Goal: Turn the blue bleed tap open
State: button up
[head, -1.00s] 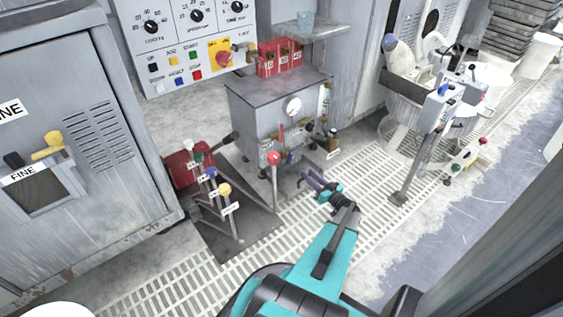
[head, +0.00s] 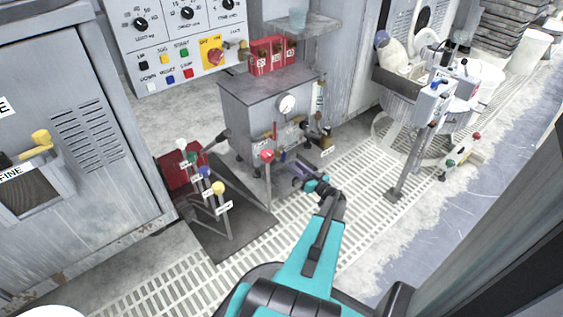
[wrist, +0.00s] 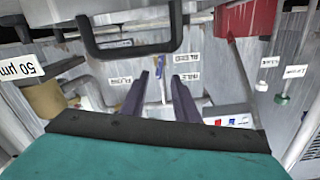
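The grey cabinet (head: 262,100) with a gauge stands at the middle of the head view, with small valves and labels low on its front. My gripper (head: 299,168) has purple fingers and is close to that front. In the wrist view my gripper (wrist: 166,76) is open, its two fingers apart. A slim pale blue-violet handle (wrist: 161,74), apparently the bleed tap, shows between and beyond the fingertips. I cannot tell whether they touch it. Labels that look like BLEED (wrist: 187,59) and FLUSH (wrist: 120,81) are beside it.
A red-knobbed lever (head: 267,156) stands just left of my gripper. A pedestal with several coloured-knob levers (head: 218,188) is further left. A brass-coloured fitting (wrist: 45,98) and a dark handle (wrist: 130,42) lie near my gripper. Floor grating (head: 345,172) to the right is clear.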

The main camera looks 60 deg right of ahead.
aim_at(285, 158)
jog(key=shift+b+x, duration=1.75)
jog(key=shift+x, duration=2.95)
grip_shut()
